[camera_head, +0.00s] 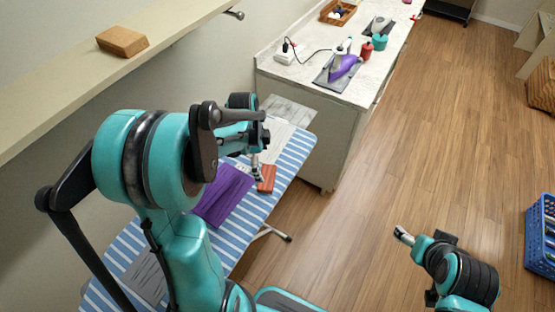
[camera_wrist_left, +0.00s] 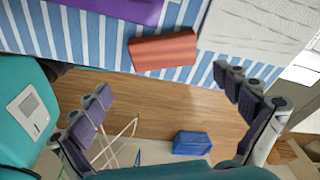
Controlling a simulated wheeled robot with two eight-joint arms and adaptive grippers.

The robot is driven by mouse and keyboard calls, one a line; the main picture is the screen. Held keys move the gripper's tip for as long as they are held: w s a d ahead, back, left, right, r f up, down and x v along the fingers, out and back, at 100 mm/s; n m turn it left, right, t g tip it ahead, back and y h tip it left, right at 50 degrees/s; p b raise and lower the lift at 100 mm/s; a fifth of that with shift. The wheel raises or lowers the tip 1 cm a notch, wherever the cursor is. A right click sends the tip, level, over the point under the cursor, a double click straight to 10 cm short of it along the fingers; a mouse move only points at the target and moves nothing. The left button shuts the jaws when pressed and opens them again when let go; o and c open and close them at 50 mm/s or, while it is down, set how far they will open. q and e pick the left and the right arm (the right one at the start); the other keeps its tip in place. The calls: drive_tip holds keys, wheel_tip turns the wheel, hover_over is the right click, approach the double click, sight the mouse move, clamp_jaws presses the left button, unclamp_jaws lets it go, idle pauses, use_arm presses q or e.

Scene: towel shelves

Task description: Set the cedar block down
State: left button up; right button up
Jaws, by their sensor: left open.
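The reddish cedar block (camera_head: 267,180) lies on the blue-and-white striped ironing board (camera_head: 292,160), close to its edge on the floor side. It also shows in the left wrist view (camera_wrist_left: 163,51), lying flat. My left gripper (camera_head: 257,172) is right at the block in the head view. In the left wrist view its fingers (camera_wrist_left: 165,82) are spread wide apart, with nothing held between them. My right gripper (camera_head: 402,236) hangs over the floor at the lower right, away from the board; its fingers are too small to judge.
A purple towel (camera_head: 222,194) and a pale cloth (camera_head: 280,132) lie on the board beside the block. A tan block (camera_head: 122,41) sits on the wall shelf (camera_head: 65,90). A blue crate (camera_head: 541,238) stands on open floor.

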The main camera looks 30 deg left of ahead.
sight(267, 176)
use_arm(q)
drive_tip(key=shift+w+a+f+m, duration=0.15)
drive_tip(key=shift+w+m, duration=0.25)
drive_tip(key=shift+f, duration=0.3)
drive_tip(key=f, duration=0.2)
drive_tip(key=f+b, duration=0.1)
drive_tip(key=f, duration=0.1)
drive_tip(key=d+f+b, duration=0.1)
drive_tip(key=f, duration=0.2)
drive_tip(key=shift+w+f, duration=0.1)
drive_tip(key=shift+w, duration=0.1)
drive_tip(key=c, duration=0.9)
